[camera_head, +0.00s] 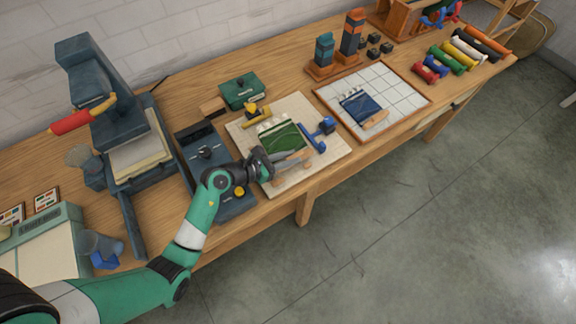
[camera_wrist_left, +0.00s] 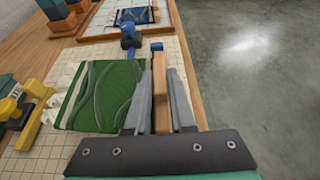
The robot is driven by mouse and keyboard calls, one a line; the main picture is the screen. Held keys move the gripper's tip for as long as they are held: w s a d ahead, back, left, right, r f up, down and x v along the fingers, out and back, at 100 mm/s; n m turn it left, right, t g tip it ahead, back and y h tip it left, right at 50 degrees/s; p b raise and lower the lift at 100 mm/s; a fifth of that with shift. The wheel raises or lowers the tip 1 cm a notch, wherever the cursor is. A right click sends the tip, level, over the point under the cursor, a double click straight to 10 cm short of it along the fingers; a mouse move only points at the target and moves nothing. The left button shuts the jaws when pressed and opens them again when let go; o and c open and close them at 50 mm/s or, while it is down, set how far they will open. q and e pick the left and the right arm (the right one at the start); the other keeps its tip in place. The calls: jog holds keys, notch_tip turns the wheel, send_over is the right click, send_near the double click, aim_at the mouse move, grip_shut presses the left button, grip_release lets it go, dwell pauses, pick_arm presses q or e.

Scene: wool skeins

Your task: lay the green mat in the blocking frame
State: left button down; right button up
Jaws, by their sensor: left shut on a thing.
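The green mat (camera_head: 281,136) with pale wavy lines lies on a pale board (camera_head: 241,131), with a wooden bar along its near edge. It also shows in the left wrist view (camera_wrist_left: 98,95). My left gripper (camera_head: 272,160) is at the mat's near edge. In the left wrist view its fingers (camera_wrist_left: 160,92) are shut on the upright wooden bar (camera_wrist_left: 159,85), beside the mat. The blocking frame, a wooden-rimmed white gridded board (camera_head: 408,90), lies to the right and holds a blue mat (camera_head: 360,106). My right gripper is not in view.
A yellow clamp (camera_head: 256,115) and a blue clamp (camera_head: 320,133) stand beside the green mat. A dark green box (camera_head: 243,92) sits behind. A dark press (camera_head: 110,110) stands left. Several coloured rolls (camera_head: 462,52) lie far right. The frame's right part is bare.

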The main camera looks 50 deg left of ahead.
pick_arm(q)
jog(key=f+b, duration=0.1)
jog(key=f, duration=0.1)
jog(key=a+f+b, duration=0.1)
jog(key=f+b, duration=0.1)
jog(key=shift+f, duration=0.1)
jog(key=shift+w+d, duration=0.1)
jog(key=c, duration=0.8)
grip_release()
jog(key=shift+o, duration=0.2)
